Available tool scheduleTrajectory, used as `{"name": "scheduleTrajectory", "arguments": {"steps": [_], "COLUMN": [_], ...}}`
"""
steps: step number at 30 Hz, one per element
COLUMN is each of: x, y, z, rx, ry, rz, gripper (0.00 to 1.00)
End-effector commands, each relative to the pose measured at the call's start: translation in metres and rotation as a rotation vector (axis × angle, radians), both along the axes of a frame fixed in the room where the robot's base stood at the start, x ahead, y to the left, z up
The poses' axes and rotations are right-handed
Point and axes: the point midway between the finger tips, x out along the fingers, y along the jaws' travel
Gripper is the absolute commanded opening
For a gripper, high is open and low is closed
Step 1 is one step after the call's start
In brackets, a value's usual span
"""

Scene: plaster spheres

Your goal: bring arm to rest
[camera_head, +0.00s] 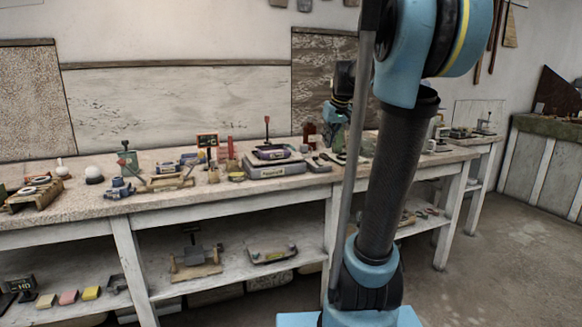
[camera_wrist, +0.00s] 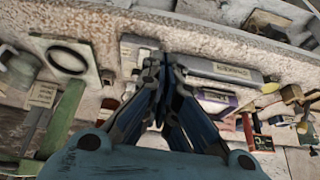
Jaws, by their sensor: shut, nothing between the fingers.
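My gripper (camera_wrist: 162,75) shows in the wrist view, its dark blue and black fingers drawn together, shut and empty, above the workbench. In the head view my arm rises in front of the bench at centre right and hides part of the bench behind it. The gripper's fingertips cannot be made out clearly there. The long workbench (camera_head: 75,207) runs along the wall with tools on its top.
A white sphere on a dark base (camera_head: 94,174) and a wooden rack (camera_head: 33,192) stand at the bench's left. A grey box (camera_head: 276,169) lies near its middle. Coloured blocks (camera_head: 68,297) sit on the lower shelf. The floor (camera_head: 500,270) at right is clear.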

Motion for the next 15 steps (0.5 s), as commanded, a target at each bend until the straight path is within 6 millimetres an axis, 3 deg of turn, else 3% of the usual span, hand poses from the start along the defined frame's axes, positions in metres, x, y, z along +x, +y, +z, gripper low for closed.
{"name": "scheduleTrajectory", "arguments": {"steps": [3, 15], "x": [-0.046, -0.182], "y": [0.005, 0.009], "z": [-0.023, -0.111], "rx": [-0.001, -0.017], "ry": [0.032, 0.135], "rz": [-0.027, -0.126], "gripper": [0.00, 0.00]}}
